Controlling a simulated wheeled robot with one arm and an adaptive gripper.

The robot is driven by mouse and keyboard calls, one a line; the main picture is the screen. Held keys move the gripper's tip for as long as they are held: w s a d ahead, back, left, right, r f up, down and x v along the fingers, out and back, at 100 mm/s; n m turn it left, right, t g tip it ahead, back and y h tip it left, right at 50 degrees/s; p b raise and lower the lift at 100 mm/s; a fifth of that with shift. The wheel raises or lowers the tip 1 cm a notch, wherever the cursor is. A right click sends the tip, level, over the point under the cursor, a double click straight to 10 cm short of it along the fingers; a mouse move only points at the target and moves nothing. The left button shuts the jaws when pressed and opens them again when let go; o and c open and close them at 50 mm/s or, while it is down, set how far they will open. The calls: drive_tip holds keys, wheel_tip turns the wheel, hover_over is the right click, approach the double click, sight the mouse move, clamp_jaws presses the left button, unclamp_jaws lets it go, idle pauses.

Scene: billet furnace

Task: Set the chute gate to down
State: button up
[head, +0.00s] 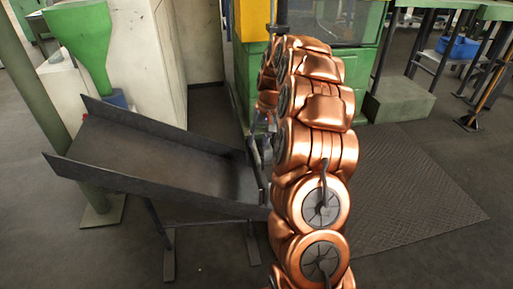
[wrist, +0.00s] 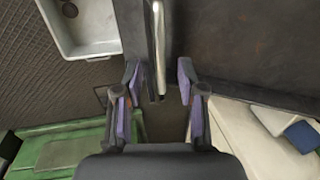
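The chute (head: 160,155) is a dark, sloping metal trough on legs, left of my arm in the head view. Its lower right end has an upright part (head: 254,165), apparently the gate, largely hidden by my copper-coloured arm. In the wrist view the chute's dark floor (wrist: 255,45) fills the upper right. A bright metal bar (wrist: 157,45), apparently the gate's handle, runs down from the top edge. My gripper (wrist: 157,88) is open, its purple-padded fingers on either side of the bar's lower end. The bar looks nearer the left finger; I cannot tell whether they touch.
A white basin (wrist: 88,28) lies left of the bar in the wrist view. A green machine (head: 365,65) stands behind my arm, and a green funnel (head: 82,40) behind the chute. A patterned floor plate (head: 410,190) to the right is clear.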

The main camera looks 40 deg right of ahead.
sight(256, 162)
drive_tip(key=shift+a+f, duration=0.15)
drive_tip(key=shift+f, duration=0.5)
drive_tip(key=shift+a+f, duration=0.15)
drive_tip(key=shift+f, duration=0.45)
drive_tip(key=shift+c, duration=0.2)
clamp_jaws()
